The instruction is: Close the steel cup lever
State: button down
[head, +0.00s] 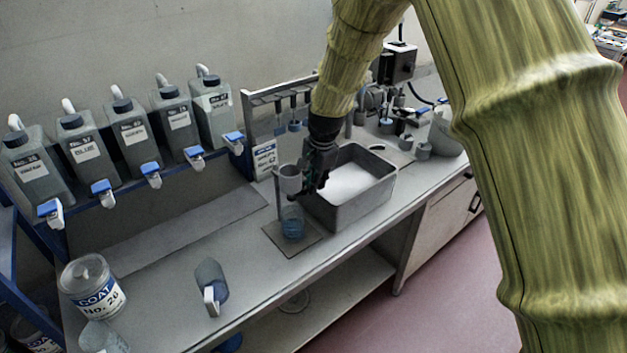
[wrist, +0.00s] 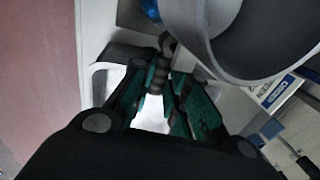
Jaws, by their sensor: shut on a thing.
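The steel cup (head: 289,180) is held upright on a thin stand, above a beaker with blue liquid (head: 292,224). In the wrist view the cup (wrist: 262,62) fills the upper right, close beside my fingers. My gripper (head: 308,192) is at the cup's right side, seen from behind the wrist. In the wrist view my green-sided gripper fingers (wrist: 160,88) are shut on a dark ribbed grip, the cup lever (wrist: 160,66). The lever is hidden by my gripper in the head view. A bit of blue (wrist: 150,9) shows at the top of the wrist view.
A grey tub with white contents (head: 383,188) stands right behind my gripper. Several grey bottles with blue taps (head: 130,128) line the rack at left.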

jog(key=shift+d+f, duration=0.1)
jog(key=c, duration=1.4)
grip_release()
jog(key=r, duration=0.4)
jog(key=s+d+r, duration=0.1)
jog(key=r, duration=0.3)
jog(key=s+r, duration=0.1)
jog(key=r, duration=0.2)
jog(key=shift+d+r, duration=0.15)
jog(key=shift+r, duration=0.25)
